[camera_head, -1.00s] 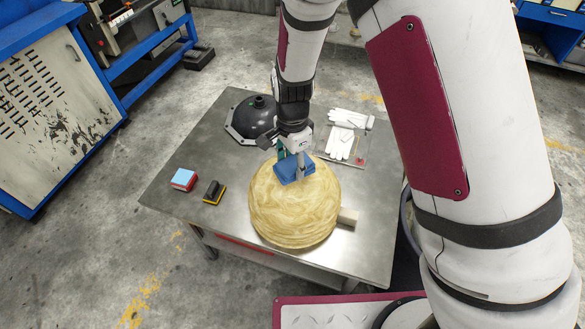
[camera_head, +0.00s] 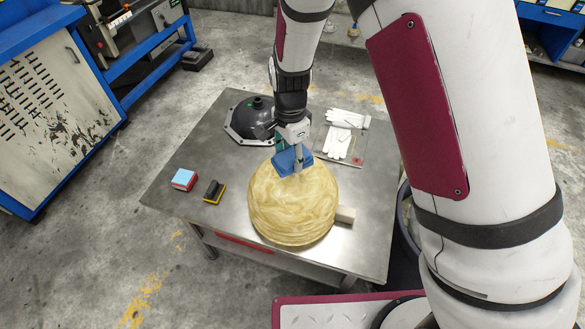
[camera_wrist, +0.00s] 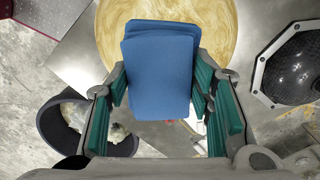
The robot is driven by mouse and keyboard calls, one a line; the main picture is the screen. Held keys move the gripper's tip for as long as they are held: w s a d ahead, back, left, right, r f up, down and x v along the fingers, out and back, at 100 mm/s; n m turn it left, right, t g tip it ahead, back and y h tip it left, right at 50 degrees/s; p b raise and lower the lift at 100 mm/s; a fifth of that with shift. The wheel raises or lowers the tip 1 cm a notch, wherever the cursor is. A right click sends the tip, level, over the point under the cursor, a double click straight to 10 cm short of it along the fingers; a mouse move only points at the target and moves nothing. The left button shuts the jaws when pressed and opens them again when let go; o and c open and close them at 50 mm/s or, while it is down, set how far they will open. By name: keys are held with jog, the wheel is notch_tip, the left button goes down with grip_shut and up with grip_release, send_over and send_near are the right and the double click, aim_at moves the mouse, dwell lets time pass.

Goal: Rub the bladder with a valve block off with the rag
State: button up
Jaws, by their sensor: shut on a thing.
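The bladder (camera_head: 292,208) is a large, round, pale-yellow streaked body on the metal table, with a small beige block (camera_head: 346,215) at its lower right edge. The rag is a folded blue cloth (camera_head: 288,162). My gripper (camera_head: 294,158) is shut on the rag at the bladder's far edge. In the wrist view the rag (camera_wrist: 160,72) sits between the green-padded fingers of my gripper (camera_wrist: 160,88) and covers part of the bladder (camera_wrist: 220,22). I cannot tell whether the rag touches the bladder.
A black dome with a flanged base (camera_head: 252,118) stands behind on the table (camera_head: 250,262). White gloves (camera_head: 340,140) lie at the back right. A blue-and-red block (camera_head: 184,179) and a black-and-yellow brush-like tool (camera_head: 214,192) lie to the left. The front left of the table is clear.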

aim_at(289, 180)
jog(key=shift+s+a+f+b, duration=0.1)
jog(key=shift+f+b, duration=0.25)
jog(key=shift+f, duration=1.1)
jog(key=shift+a+f+b, duration=0.1)
jog(key=shift+f+b, duration=0.25)
jog(key=shift+f, duration=1.05)
jog(key=shift+f, duration=0.6)
jog(key=shift+w+d+r+b, duration=0.1)
jog(key=shift+w+d+b, duration=0.15)
jog(key=shift+w, duration=0.3)
jog(key=shift+w+d+b, duration=0.15)
jog(key=shift+w+b, duration=0.1)
jog(key=shift+w, duration=0.25)
jog(key=shift+w+d+b, duration=0.3)
jog(key=shift+w+b, duration=0.05)
jog(key=shift+w, duration=0.5)
jog(key=shift+s+a+f+p, duration=0.1)
jog(key=shift+s+a+p, duration=0.25)
jog(key=shift+s, duration=0.35)
jog(key=shift+s+a+f+p, duration=0.1)
jog(key=shift+s+p, duration=0.4)
jog(key=shift+s, duration=0.15)
jog(key=shift+s+a+f+p, duration=0.1)
jog(key=shift+s+a+p, duration=0.25)
jog(key=shift+s, duration=0.35)
jog(key=shift+d, duration=0.1)
